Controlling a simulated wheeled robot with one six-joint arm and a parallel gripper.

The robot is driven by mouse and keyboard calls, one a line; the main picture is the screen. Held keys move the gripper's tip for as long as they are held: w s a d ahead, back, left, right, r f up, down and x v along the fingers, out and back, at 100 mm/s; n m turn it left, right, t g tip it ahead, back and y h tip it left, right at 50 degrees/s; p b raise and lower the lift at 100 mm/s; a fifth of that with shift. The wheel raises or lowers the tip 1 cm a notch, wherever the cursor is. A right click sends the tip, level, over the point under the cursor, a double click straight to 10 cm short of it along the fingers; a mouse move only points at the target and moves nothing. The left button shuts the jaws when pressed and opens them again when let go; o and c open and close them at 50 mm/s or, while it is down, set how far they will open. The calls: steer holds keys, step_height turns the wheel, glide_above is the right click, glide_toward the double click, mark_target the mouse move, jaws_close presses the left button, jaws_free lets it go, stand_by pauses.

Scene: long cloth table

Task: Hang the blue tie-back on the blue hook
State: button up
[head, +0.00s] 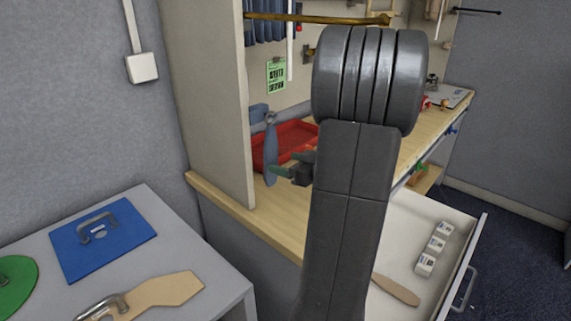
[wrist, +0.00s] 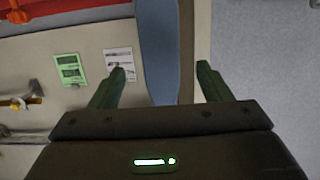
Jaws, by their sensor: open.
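A long blue strip, which looks like the blue tie-back (head: 270,155), hangs upright at the left end of the workbench, narrow at the top and wider below. My gripper (head: 286,163) is open just to its right, with green fingertips pointing at it. In the wrist view the blue strip (wrist: 160,45) appears between the two spread fingers of my gripper (wrist: 160,70), with space on both sides. Whether the fingertips reach around it is unclear. A small blue piece (head: 258,113) shows behind the strip's top; I cannot tell whether it is the blue hook.
A red tray (head: 292,133) sits on the bench behind the strip. A pale side panel (head: 205,100) stands close on the left. An open drawer (head: 455,225) holds small white boxes. A grey table (head: 190,240) at front left carries a blue board (head: 125,235). My arm hides the bench's middle.

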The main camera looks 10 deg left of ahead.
steer(key=b+v, duration=0.2)
steer(key=v, duration=1)
steer(key=shift+s+d, duration=0.15)
steer(key=shift+d, duration=0.2)
steer(key=shift+r, duration=0.1)
steer(key=p+x, duration=0.3)
steer(key=x, duration=1.1)
steer(key=shift+a, duration=0.1)
steer(key=shift+s+r, duration=0.1)
steer(key=shift+f+b, duration=0.2)
steer(key=shift+b, duration=0.1)
